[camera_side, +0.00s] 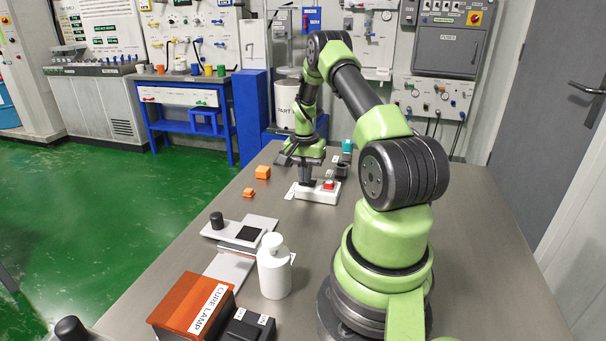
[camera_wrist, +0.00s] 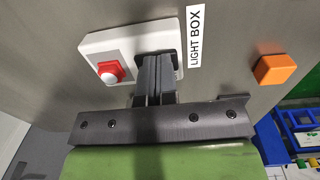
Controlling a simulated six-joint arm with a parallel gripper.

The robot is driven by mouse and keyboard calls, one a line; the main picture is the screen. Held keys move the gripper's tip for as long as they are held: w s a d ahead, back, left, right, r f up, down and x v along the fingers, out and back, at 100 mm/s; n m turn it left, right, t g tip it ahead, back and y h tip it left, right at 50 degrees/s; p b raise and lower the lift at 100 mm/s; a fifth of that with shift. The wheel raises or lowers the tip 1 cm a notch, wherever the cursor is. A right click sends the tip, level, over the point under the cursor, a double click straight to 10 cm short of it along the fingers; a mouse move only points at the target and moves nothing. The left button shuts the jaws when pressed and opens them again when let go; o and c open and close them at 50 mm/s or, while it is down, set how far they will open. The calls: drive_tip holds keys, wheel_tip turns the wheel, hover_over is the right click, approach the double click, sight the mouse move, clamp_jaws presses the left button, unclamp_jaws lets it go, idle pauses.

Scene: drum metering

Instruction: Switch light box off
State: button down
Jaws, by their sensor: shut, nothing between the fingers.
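The light box switch (camera_side: 321,196) is a white box on the table, and it also shows in the wrist view (camera_wrist: 96,44). A red button with a pale centre (camera_wrist: 112,70) sits at its left end in the wrist view, and a dark part at the other end is mostly hidden behind my fingers. A "LIGHT BOX" label (camera_wrist: 194,36) lies beside it. My gripper (camera_wrist: 158,62) is shut and empty, its fingertips over the dark part. I cannot tell whether they touch it. In the side view my gripper (camera_side: 306,183) is low over the box's left part.
An orange block (camera_wrist: 276,70) lies to the right in the wrist view. Orange blocks (camera_side: 262,172) lie left of the switch box in the side view. A white bottle (camera_side: 273,270), a CURE LAMP box (camera_side: 180,300) and a dark switch box (camera_side: 240,328) stand nearer the camera.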

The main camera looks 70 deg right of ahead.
drive_tip(key=shift+s+r, duration=0.15)
drive_tip(key=shift+s, duration=0.25)
wheel_tip(320, 180, up, 14)
drive_tip(key=shift+w, duration=0.35)
idle(0.6)
